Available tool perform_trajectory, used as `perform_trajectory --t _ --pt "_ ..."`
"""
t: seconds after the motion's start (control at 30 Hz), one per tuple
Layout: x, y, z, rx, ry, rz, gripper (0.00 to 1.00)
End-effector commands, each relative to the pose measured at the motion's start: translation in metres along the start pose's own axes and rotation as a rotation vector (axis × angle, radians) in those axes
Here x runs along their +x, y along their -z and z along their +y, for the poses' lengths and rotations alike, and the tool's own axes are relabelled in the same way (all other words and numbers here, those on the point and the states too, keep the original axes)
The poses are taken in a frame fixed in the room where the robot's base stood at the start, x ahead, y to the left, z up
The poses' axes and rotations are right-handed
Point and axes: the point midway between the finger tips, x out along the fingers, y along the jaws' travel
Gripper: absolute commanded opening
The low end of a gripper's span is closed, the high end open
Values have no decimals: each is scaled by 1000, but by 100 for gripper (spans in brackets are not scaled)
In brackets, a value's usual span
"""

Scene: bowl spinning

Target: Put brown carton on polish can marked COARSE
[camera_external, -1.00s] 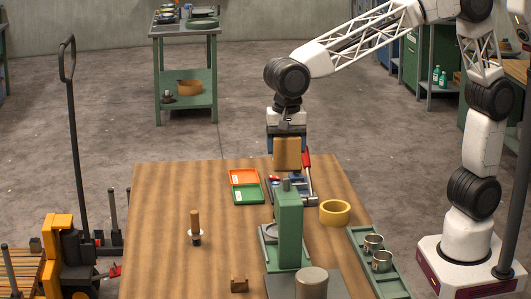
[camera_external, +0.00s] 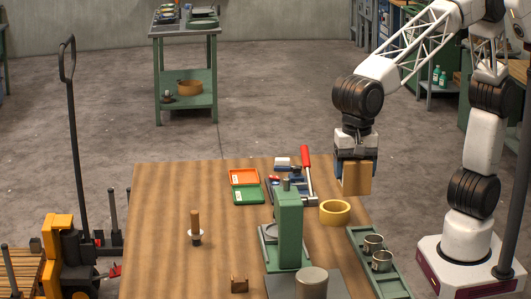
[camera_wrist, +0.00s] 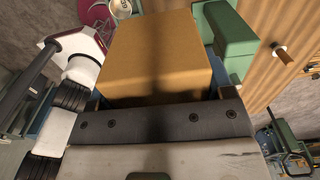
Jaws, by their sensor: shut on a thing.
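The brown carton (camera_external: 357,179) is held in my gripper (camera_external: 354,164), in the air near the table's right edge. In the wrist view the carton (camera_wrist: 155,55) fills the upper middle, between the jaws. Two metal cans (camera_external: 373,243) (camera_external: 382,261) stand on a green tray (camera_external: 362,249) at the table's right side, nearer the camera than the carton. Their markings are too small to read in the external view. In the wrist view a silver round can top (camera_wrist: 121,8) shows at the top edge, partly cut off, with lettering I cannot read surely.
A tall green machine (camera_external: 288,228) stands left of the tray, with a grey cylinder (camera_external: 311,283) in front. Orange (camera_external: 244,177) and green (camera_external: 248,196) trays lie farther left.

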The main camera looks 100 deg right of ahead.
Motion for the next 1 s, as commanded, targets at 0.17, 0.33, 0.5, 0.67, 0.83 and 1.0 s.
perform_trajectory --t 0.17,0.33,0.5,0.67,0.83,1.0 --pt "0 -16 19 -6 1 0 46" --pt "43 -14 18 -3 -4 3 46" --pt "79 -14 18 -3 -2 2 46" --pt "102 -14 18 -3 0 0 46" --pt "110 -14 18 -3 0 0 46" --pt "110 -14 18 -3 0 0 46"
